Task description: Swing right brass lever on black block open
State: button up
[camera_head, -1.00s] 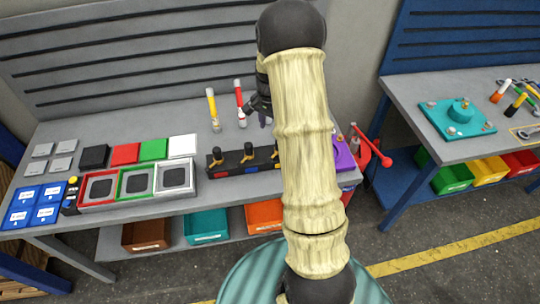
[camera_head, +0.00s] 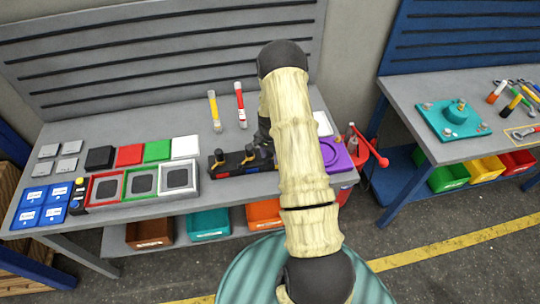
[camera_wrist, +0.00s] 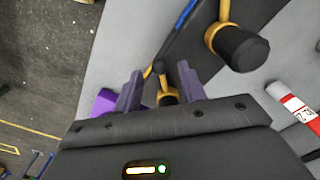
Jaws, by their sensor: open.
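The black block (camera_head: 232,169) lies on the grey bench in the head view, with coloured marks along its front. Its left lever (camera_head: 219,156) and middle lever (camera_head: 250,152) show; my arm covers its right end. In the wrist view, a brass lever with a large black knob (camera_wrist: 238,48) stands to the right of my gripper. The right brass lever (camera_wrist: 168,98) shows partly, between and beyond my fingers, near the purple part (camera_wrist: 105,100). My gripper (camera_wrist: 160,85) is open, its two purple-grey fingers either side of that lever. I cannot tell whether they touch it.
The purple fixture (camera_head: 335,156) is to the right of my arm. Framed trays (camera_head: 142,197) are left of the block. A red handle (camera_head: 372,148) sticks out past the bench's right end.

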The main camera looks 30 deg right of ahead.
jog(key=shift+f, duration=0.8)
grip_shut()
